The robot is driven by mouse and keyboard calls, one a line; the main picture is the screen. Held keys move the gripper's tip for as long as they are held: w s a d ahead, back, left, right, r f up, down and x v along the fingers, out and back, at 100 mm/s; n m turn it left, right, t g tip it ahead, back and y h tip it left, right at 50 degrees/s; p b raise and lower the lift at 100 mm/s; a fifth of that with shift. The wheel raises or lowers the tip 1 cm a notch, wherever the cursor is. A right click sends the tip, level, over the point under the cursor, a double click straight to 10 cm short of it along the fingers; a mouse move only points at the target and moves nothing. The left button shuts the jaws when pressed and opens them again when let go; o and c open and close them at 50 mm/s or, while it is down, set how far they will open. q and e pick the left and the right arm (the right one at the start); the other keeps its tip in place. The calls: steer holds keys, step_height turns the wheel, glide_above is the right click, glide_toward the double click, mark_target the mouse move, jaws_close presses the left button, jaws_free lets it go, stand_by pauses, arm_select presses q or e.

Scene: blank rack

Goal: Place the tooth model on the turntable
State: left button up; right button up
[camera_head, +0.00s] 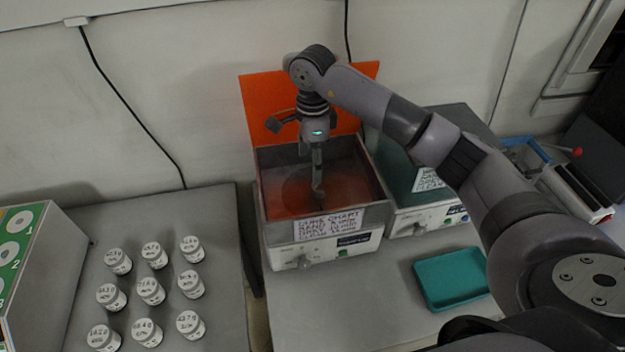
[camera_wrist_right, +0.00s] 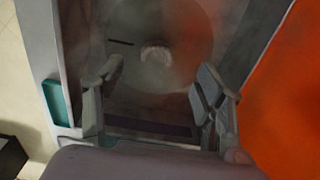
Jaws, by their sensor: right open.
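The tooth model (camera_wrist_right: 155,53), a small pale arch, lies on the grey round turntable (camera_wrist_right: 185,72) in the right wrist view. In the head view the turntable (camera_head: 294,192) shows dimly inside the open box, and I cannot make out the tooth model there. My right gripper (camera_head: 318,192) reaches down into the box from above. In the wrist view its two fingers (camera_wrist_right: 158,92) are spread wide with nothing between them, and the model lies beyond the tips, apart from them. My left gripper is not in view.
The box (camera_head: 372,212) has raised walls and an upright orange lid (camera_head: 262,100) behind. A second machine (camera_head: 425,215) stands to its right, with a teal tray (camera_head: 450,278) in front. Several white-lidded jars (camera_head: 150,290) stand on the left table. A green-faced rack (camera_head: 20,240) is far left.

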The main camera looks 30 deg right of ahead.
steer(key=shift+r+b, duration=0.45)
steer(key=shift+r, duration=1.65)
steer(key=shift+s, duration=0.1)
